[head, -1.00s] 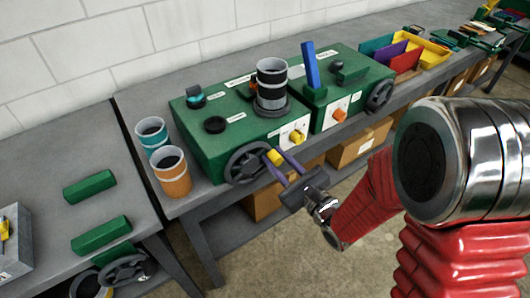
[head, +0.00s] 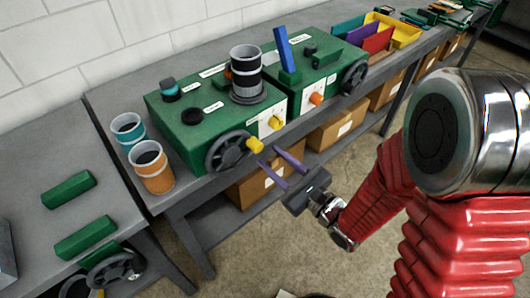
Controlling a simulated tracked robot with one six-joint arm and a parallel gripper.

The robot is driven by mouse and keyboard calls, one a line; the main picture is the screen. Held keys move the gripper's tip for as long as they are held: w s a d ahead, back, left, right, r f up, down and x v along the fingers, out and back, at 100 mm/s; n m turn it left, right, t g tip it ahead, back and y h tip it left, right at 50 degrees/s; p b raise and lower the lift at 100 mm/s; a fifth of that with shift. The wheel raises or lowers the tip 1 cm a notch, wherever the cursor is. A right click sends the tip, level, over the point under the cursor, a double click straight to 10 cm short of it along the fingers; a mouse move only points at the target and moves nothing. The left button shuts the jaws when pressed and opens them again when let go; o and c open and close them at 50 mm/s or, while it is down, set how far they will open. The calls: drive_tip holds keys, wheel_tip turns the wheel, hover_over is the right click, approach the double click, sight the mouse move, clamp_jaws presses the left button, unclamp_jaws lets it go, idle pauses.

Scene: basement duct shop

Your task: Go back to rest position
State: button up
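My gripper (head: 278,166) is in the lower middle of the head view, in front of the bench's front edge. Its two purple fingers are spread apart with nothing between them. The left fingertip is close to the yellow handle (head: 255,146) on the dark handwheel (head: 228,152) of the left green machine box (head: 190,140); I cannot tell whether they touch. My red arm reaches in from the right.
A second green box (head: 325,75) stands to the right on the grey bench (head: 165,195). Teal (head: 128,133) and orange (head: 152,172) cups stand at left. Cardboard boxes (head: 262,182) sit on the lower shelf. Bare floor lies in front of the bench.

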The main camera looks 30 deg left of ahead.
drive_tip(key=shift+s+d, duration=0.2)
drive_tip(key=shift+d, duration=0.2)
idle(0.3)
